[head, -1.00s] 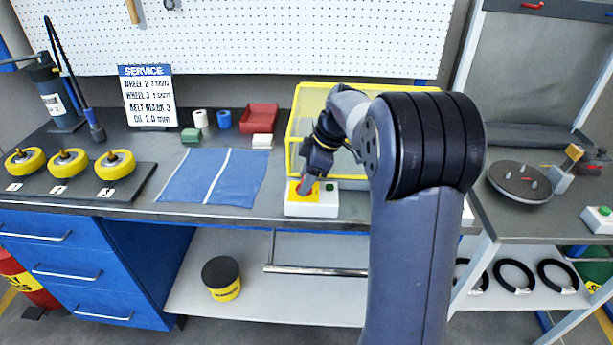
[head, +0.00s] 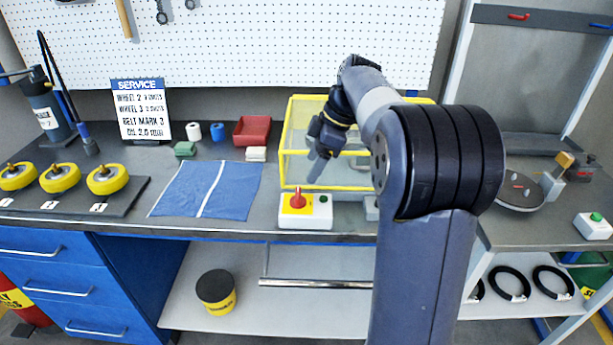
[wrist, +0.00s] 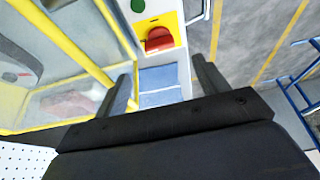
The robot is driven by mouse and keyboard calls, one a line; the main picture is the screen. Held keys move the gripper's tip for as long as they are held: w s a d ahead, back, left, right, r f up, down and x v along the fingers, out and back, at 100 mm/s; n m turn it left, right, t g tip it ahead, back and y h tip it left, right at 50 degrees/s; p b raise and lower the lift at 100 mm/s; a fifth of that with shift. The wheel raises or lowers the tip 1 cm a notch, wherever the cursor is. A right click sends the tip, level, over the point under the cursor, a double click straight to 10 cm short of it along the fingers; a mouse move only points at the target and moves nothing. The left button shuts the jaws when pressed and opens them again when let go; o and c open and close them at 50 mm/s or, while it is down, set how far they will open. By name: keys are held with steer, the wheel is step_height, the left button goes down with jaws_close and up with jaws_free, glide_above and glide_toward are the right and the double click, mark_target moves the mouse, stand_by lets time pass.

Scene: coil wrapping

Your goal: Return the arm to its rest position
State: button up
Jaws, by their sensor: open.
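My arm rises in front of the bench in the head view. My gripper (head: 318,160) hangs above the bench at the front of the yellow-framed clear enclosure (head: 287,140), above and apart from the switch box. The white switch box (head: 318,222) has a red knob (head: 298,200) on a yellow plate and a green button. In the wrist view my gripper's two fingers (wrist: 162,85) stand apart with nothing between them; the red knob (wrist: 159,39) shows beyond them.
A blue cloth (head: 208,190) lies left of the switch box. Yellow wheels (head: 60,178) sit on a dark tray at the left. A red bin (head: 252,130) stands behind the cloth. A turntable (head: 518,192) is on the right bench. A pegboard (head: 240,40) backs the bench.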

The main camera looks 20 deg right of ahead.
mark_target(298, 192)
steer(key=shift+v, duration=1)
steer(key=shift+f, duration=0.1)
steer(key=x, duration=1)
steer(key=shift+f, duration=0.15)
steer(key=shift+a+f, duration=0.15)
steer(key=shift+f, duration=0.1)
steer(key=shift+r+m, duration=0.1)
steer(key=shift+m, duration=0.2)
